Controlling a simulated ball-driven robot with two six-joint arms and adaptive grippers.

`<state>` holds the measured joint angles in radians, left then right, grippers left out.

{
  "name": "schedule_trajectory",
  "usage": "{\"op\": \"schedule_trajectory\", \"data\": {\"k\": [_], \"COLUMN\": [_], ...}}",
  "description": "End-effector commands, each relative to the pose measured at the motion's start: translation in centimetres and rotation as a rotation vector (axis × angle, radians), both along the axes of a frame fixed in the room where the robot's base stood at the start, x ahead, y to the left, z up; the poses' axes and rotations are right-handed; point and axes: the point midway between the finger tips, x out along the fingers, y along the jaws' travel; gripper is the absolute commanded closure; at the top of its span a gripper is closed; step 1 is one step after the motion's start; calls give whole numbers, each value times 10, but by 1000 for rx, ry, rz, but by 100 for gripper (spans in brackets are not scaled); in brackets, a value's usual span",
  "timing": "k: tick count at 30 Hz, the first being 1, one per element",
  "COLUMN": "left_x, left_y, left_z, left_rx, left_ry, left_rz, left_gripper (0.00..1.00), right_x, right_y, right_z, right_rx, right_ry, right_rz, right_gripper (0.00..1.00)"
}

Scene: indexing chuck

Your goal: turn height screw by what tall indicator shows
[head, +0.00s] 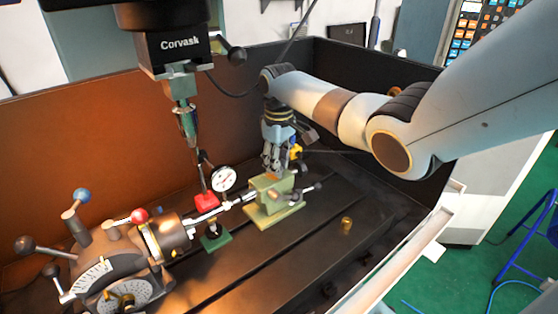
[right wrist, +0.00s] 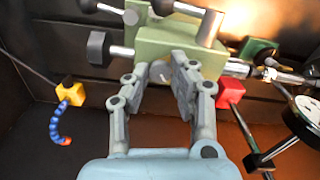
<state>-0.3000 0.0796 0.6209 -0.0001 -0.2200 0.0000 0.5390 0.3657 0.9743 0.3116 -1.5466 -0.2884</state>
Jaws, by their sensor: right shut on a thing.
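The tall indicator has a round white dial (head: 223,178) on a post above a red base (head: 206,201); in the right wrist view the dial (right wrist: 309,112) is cut by the right edge and its reading is not legible. The green tailstock (head: 268,201) stands on the slotted table and fills the top middle of the right wrist view (right wrist: 170,43). My right gripper (head: 275,168) points down at the tailstock's rear side. Its fingers (right wrist: 172,76) are closed on a small part there, probably the height screw, which they mostly hide. My left gripper is out of view.
A dividing head (head: 110,265) with a chuck (head: 167,237) stands at left, a bar reaching toward the tailstock. The Corvask spindle (head: 186,115) hangs above. A green-based piece (head: 214,241) sits before the bar. A yellow block with blue hose (right wrist: 70,94) is behind; a brass piece (head: 346,225) stands right.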

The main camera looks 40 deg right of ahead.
Motion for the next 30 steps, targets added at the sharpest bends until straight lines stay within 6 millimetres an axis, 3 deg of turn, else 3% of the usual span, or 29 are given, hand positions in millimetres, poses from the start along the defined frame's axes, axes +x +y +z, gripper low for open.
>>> {"op": "schedule_trajectory", "data": {"k": [16, 17, 22, 30], "left_x": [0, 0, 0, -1], "left_y": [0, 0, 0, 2], "left_z": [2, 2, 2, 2], "left_rx": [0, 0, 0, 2], "left_ry": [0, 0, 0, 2], "left_rz": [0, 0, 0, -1], "left_gripper": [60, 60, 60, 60], "right_x": [2, 2, 1, 1], "right_y": [0, 0, 0, 0], "right_z": [1, 1, 1, 1], "right_rx": [1, 1, 0, 0], "right_ry": [-6, -6, -4, -2], "right_rz": [32, 32, 31, 31], "right_gripper": [100, 76, 54, 54]}}
